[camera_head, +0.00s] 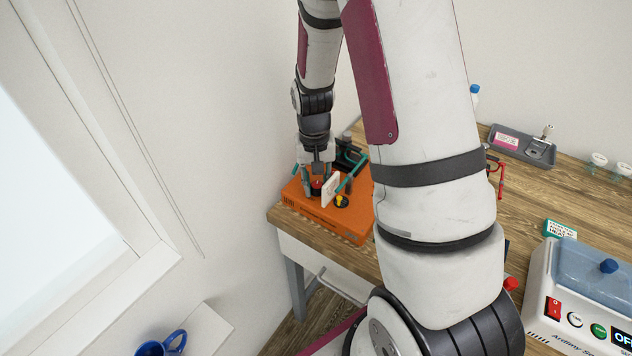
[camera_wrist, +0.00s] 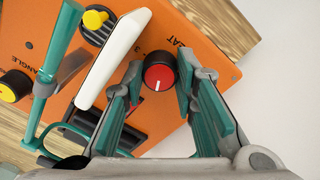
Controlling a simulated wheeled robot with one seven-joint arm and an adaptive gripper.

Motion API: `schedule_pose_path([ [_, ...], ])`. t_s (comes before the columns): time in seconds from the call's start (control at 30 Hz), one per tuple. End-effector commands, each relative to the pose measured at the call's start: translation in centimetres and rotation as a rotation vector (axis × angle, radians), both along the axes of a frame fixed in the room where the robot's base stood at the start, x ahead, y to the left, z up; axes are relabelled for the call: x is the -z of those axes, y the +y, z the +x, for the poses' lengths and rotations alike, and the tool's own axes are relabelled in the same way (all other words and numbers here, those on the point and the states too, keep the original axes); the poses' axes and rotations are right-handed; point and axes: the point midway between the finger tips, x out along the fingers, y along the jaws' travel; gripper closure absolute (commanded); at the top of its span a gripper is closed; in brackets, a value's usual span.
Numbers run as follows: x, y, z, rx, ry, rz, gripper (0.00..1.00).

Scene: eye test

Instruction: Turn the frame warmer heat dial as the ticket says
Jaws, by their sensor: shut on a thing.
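The orange frame warmer (camera_head: 322,220) sits at the left end of the wooden bench. Its heat dial (camera_wrist: 158,77) is a black knob with a red cap and a short white mark, beside the partly visible word HEAT and a 3. The dial also shows small in the head view (camera_head: 317,183). My gripper (camera_wrist: 160,84) is shut on this dial, one teal-padded finger on each side. A teal-edged card (camera_head: 561,230), possibly the ticket, lies behind the white machine; I cannot read its text surely.
A white slab (camera_wrist: 113,57) stands close to my left finger. Two yellow knobs (camera_wrist: 95,19) (camera_wrist: 12,86), one near the word ANGLE, and teal rods (camera_wrist: 58,52) are on the warmer's other side. A white machine with a blue lid (camera_head: 590,270) stands at right.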

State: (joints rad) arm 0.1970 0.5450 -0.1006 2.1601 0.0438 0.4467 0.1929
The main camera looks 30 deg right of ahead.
Motion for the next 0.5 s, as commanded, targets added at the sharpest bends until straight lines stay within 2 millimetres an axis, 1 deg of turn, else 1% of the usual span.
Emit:
schedule_pose_path([
  [0.5,-0.01,0.1,0.05,0.488,0.001,0.001,1.0],
])
